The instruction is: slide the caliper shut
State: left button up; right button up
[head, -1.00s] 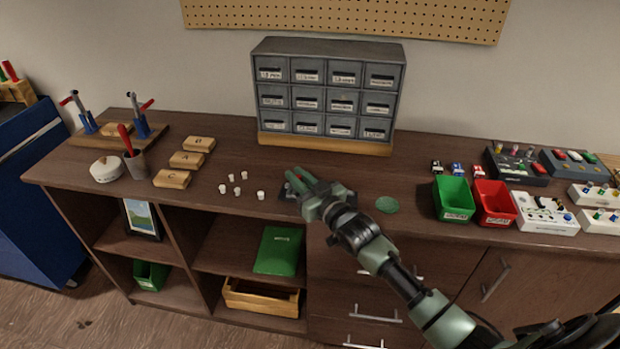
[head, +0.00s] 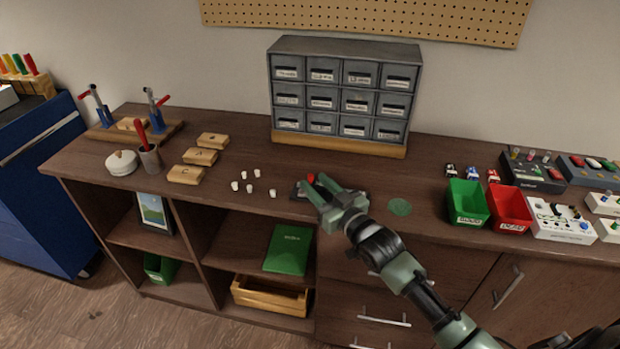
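A small dark object with a red part (head: 311,178) lies on the wooden bench top at the tip of my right gripper in the head view. It appears to be the caliper, but it is small and partly hidden by the fingers, so I cannot tell how far its jaws are apart. My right gripper (head: 313,183) is low over the bench, right at this object. Its two green fingers look apart, with the red part showing just beyond them. I cannot tell whether they touch it. My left gripper is not in view.
Several small white cups (head: 249,187) stand just left of the gripper. A green disc (head: 400,207) lies to its right, then a green bin (head: 467,203) and a red bin (head: 510,208). A grey drawer cabinet (head: 345,50) stands behind. Wooden blocks (head: 200,157) lie farther left.

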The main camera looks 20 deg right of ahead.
aim_at(326, 194)
jog(key=shift+s+d, duration=0.2)
jog(key=shift+s, duration=0.7)
jog(key=shift+s+d, duration=0.15)
jog(key=shift+s, duration=0.75)
